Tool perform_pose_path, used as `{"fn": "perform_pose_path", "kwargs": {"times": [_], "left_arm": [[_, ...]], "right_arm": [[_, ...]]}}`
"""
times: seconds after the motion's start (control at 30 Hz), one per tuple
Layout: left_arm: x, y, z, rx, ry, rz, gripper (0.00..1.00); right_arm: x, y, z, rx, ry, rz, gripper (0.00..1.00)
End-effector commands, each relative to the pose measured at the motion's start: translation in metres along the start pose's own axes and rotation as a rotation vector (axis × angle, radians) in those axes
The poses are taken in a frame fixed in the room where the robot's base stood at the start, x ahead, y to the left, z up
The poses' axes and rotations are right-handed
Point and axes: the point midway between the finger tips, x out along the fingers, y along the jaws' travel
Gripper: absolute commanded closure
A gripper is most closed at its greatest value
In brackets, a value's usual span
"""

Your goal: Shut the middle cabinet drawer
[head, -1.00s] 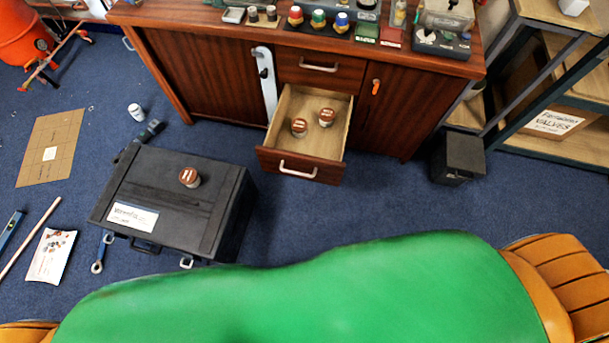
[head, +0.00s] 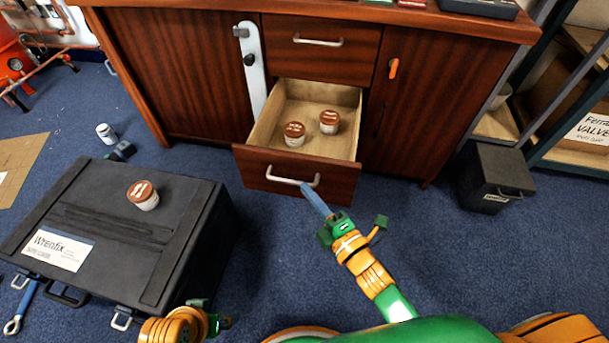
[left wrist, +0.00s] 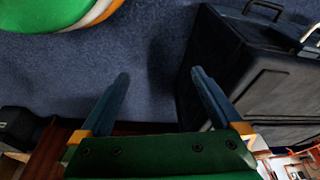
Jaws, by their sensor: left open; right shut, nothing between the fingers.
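The middle cabinet drawer (head: 335,178) stands open below a shut top drawer (head: 350,50). It has a dark wood front with a silver bar handle (head: 279,178) and a pale inside. Two brown-lidded jars (head: 294,134) (head: 329,122) stand in it. My right gripper (head: 312,194) is shut and empty, its blue fingertips at the right end of the handle; I cannot tell if they touch. My left gripper is low in the head view beside the black case, its fingers unclear there. In the left wrist view (left wrist: 160,74) its fingers are spread, with nothing between them.
The black case (head: 160,230), with another brown-lidded jar (head: 143,195) on it, stands on the floor left of the drawer. A small black box (head: 497,172) stands at the right by a shelf. Blue carpet in front of the drawer is clear apart from my arm.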

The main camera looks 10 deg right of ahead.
Motion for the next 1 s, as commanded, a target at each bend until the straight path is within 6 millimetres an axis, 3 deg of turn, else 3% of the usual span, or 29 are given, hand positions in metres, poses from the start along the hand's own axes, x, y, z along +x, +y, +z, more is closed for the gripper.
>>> {"fn": "perform_pose_path", "kwargs": {"times": [0.1, 0.2, 0.3, 0.53, 1.0], "left_arm": [[-0.012, 0.0, -0.001, 0.001, 0.014, 0.001, 0.0], [-0.025, 0.001, -0.001, 0.002, 0.022, 0.001, 0.0], [-0.028, 0.001, -0.016, 0.005, 0.09, 0.001, 0.0], [-0.032, 0.002, -0.034, 0.009, 0.176, 0.002, 0.0], [-0.032, 0.002, -0.034, 0.009, 0.172, 0.002, 0.0]], "right_arm": [[0.027, -0.002, 0.0, -0.001, 0.0, 0.005, 1.0], [0.041, -0.003, 0.015, -0.004, 0.0, 0.001, 1.0], [0.047, -0.002, 0.021, -0.001, 0.0, 0.0, 1.0], [0.054, -0.001, 0.028, 0.002, -0.001, -0.001, 1.0], [0.052, -0.001, 0.034, 0.001, -0.002, -0.002, 1.0]]}}
